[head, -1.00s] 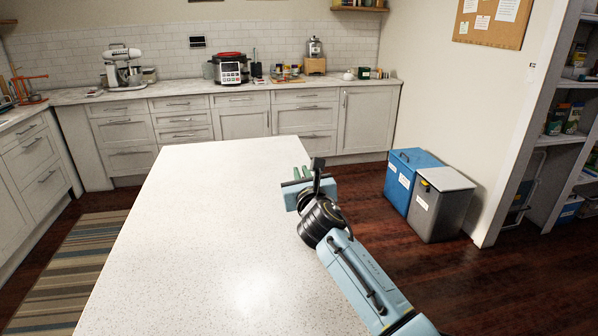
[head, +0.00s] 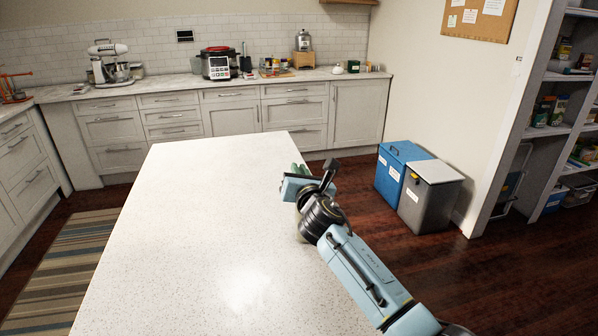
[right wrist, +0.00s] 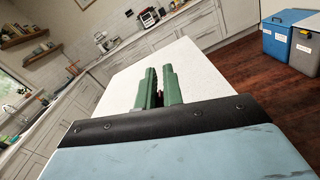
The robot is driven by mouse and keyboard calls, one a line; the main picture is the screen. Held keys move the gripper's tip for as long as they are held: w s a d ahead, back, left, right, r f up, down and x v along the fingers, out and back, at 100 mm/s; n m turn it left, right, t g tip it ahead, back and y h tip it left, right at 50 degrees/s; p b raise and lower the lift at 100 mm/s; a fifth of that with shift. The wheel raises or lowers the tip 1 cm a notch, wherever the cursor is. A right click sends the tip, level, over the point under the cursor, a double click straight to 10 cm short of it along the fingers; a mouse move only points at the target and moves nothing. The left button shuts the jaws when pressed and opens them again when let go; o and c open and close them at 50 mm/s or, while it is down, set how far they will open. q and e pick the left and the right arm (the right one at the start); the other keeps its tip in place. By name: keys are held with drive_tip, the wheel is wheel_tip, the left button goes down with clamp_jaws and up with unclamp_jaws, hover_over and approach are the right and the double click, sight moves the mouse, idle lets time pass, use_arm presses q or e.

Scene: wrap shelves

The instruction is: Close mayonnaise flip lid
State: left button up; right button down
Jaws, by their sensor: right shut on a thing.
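My right gripper (head: 297,168) is over the right side of the white island, its green fingers pointing away from me. In the right wrist view the gripper (right wrist: 161,88) is shut on a small dark, reddish thing (right wrist: 160,97), mostly hidden between the fingers. I cannot tell whether it is part of the mayonnaise. No mayonnaise bottle or flip lid can be made out clearly in either view. My left gripper is not in view.
The island top (head: 200,230) is bare. A blue bin (head: 398,172) and a grey bin (head: 428,200) stand on the floor to the right. The back counter (head: 185,87) holds a stand mixer (head: 107,64), a multicooker (head: 218,65) and small jars. Pantry shelves (head: 560,77) are at far right.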

drive_tip(key=c, duration=1.5)
unclamp_jaws()
drive_tip(key=shift+s+d, duration=0.1)
drive_tip(key=shift+s, duration=0.4)
drive_tip(key=s+p, duration=0.1)
drive_tip(key=s, duration=0.3)
drive_tip(key=s+d, duration=0.1)
drive_tip(key=s, duration=0.3)
drive_tip(key=s+d+p, duration=0.1)
drive_tip(key=s, duration=0.3)
drive_tip(key=shift+s+p, duration=0.1)
drive_tip(key=shift+p, duration=0.2)
